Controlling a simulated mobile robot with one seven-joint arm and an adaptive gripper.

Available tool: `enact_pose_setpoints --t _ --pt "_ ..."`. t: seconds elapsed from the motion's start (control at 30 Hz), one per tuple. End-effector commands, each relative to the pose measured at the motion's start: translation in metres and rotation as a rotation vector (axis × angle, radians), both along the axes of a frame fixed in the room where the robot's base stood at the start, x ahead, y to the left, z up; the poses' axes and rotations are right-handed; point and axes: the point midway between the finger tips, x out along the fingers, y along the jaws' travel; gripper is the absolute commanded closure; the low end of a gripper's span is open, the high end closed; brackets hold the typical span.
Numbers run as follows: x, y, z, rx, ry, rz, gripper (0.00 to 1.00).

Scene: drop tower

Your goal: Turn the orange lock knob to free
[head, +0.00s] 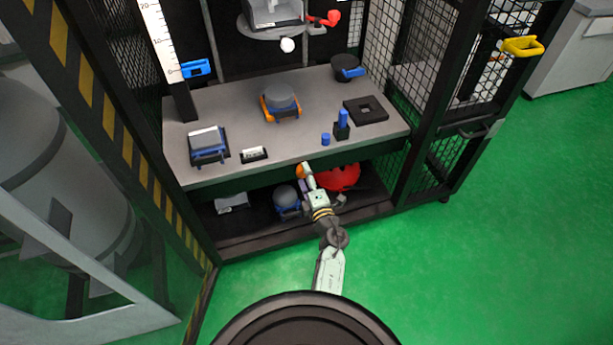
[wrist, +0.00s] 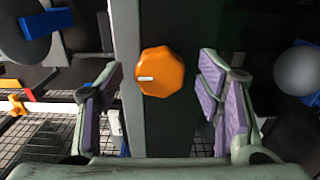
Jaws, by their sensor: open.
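The orange lock knob (wrist: 160,72) sits on the dark green front beam (wrist: 158,125) below the table top. In the wrist view it is a faceted round knob with a pale mark on its left part. In the head view the knob (head: 301,171) shows partly, beside my gripper (head: 307,178). In the wrist view my gripper (wrist: 162,82) is open, with one purple-padded finger on each side of the knob. Gaps show between the knob and both fingers, and nothing is held. I cannot tell how far the fingertips stand from the beam.
The grey table (head: 230,105) carries several blue-trimmed items and a dark square plate (head: 366,109). A red round object (head: 338,177) and a grey-topped blue item (head: 287,198) are on the lower shelf near my gripper. Mesh cage posts (head: 415,115) stand at the right.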

Motion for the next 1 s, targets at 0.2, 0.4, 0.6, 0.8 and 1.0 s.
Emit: enact_pose_setpoints --t 0.2,0.4,0.6,0.8,1.0 --pt "0.0 0.0 0.019 -0.001 -0.003 0.0 0.4" --pt "0.001 0.0 0.062 0.0 -0.009 0.0 0.4" --pt "0.002 0.001 0.095 0.001 -0.013 0.001 0.36" --pt "0.001 0.0 0.104 0.002 -0.006 0.0 0.4" --pt "0.001 0.0 0.102 0.001 -0.003 0.0 0.4"
